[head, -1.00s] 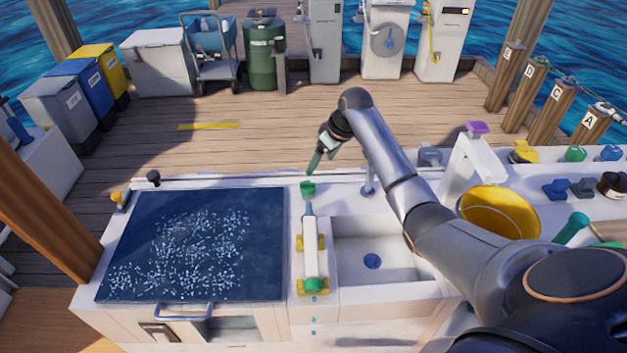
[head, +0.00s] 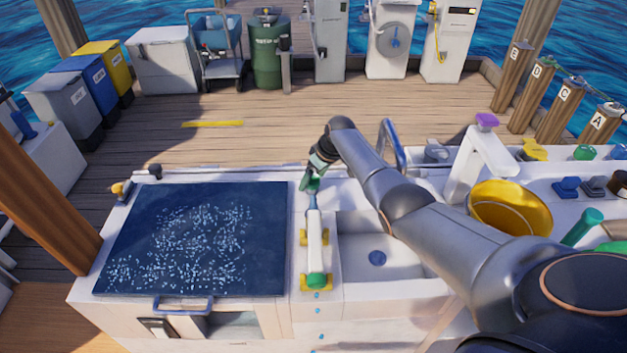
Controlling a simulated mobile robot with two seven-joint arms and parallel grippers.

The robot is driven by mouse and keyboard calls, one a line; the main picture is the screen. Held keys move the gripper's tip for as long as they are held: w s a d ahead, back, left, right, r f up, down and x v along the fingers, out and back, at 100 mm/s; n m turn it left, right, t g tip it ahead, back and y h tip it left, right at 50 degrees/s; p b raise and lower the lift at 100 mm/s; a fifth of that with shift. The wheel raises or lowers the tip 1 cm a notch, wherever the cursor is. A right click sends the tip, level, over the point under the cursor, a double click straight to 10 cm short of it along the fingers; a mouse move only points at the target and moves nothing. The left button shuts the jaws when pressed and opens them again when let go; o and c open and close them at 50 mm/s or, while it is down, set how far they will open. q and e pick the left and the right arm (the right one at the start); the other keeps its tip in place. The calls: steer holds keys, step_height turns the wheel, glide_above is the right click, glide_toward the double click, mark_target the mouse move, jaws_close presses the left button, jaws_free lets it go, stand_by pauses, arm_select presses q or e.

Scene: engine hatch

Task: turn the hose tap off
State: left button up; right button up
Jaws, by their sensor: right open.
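The hose tap is a small green handle (head: 313,185) at the back of the white counter, left of the sink. A white hose piece (head: 314,240) with yellow holders runs from it toward the front and ends in a green nozzle (head: 316,281). Blue water drops (head: 317,310) fall below the nozzle. My right gripper (head: 310,183) is open and down at the tap handle, its fingers overlapping it. I cannot tell whether the handle is between the fingers or touched. My left gripper is not in view.
A dark blue hatch lid (head: 150,215) with light speckles lies left of the hose. The sink (head: 375,257) is to the right, with a blue faucet (head: 391,143) behind my arm. A yellow bucket (head: 510,207) and a white post with a purple knob (head: 486,121) stand further right.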

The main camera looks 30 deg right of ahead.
steer(key=shift+f, duration=0.1)
steer(key=c, duration=1.4)
